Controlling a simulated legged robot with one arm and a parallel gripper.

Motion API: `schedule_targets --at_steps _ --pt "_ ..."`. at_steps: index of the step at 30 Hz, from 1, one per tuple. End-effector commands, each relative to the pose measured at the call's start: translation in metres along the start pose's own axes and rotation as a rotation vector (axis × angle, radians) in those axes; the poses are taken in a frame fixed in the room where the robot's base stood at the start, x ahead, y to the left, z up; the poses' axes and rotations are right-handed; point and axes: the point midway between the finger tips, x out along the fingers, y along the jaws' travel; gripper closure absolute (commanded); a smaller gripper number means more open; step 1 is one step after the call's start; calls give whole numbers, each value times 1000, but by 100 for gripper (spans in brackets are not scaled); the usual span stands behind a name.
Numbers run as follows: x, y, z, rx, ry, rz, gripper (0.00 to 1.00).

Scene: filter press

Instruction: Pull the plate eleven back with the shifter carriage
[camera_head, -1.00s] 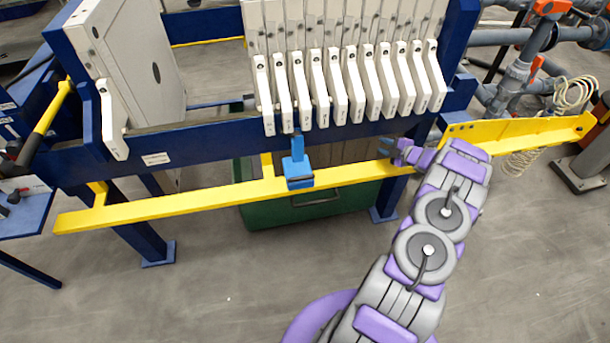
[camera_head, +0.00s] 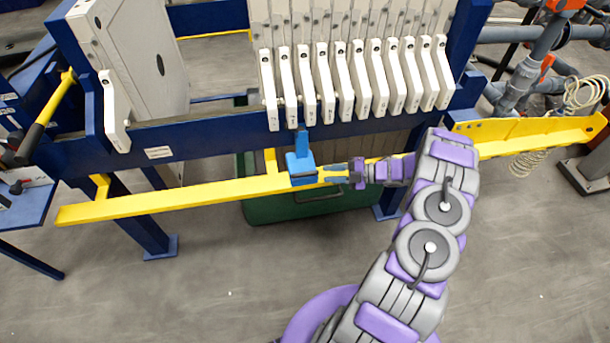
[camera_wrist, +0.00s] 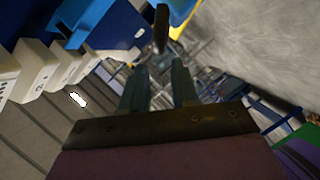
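The shifter carriage (camera_head: 301,168) is a blue block on the yellow rail (camera_head: 180,204). Its upright blue finger rises below the left end of the row of white plates (camera_head: 346,92). The plates' labels are too small to read, so I cannot tell which is plate eleven. My gripper (camera_head: 325,171) is just right of the carriage at rail height. In the wrist view, its two dark fingers (camera_wrist: 159,68) are apart with nothing between them. A dark handle-like bar (camera_wrist: 161,28) lies just beyond the fingertips, beside the blue carriage (camera_wrist: 97,20).
A single thick white plate (camera_head: 133,60) stands at the left, with a wide gap before the row. The blue frame beam (camera_head: 215,133) runs behind the rail. A green bin (camera_head: 300,205) sits below. Grey pipes (camera_head: 530,75) stand at the right.

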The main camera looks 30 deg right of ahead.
Motion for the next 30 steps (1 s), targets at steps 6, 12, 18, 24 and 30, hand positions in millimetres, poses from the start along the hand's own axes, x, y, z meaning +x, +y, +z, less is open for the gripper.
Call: schedule_targets --at_steps 6,12,18,24,30 --pt "45 -2 1 2 1 -2 71" --pt "76 -1 1 0 0 0 71" --pt "92 -1 1 0 -1 1 71" --pt "94 0 1 1 -2 2 71" --pt "94 0 1 1 -2 2 77"
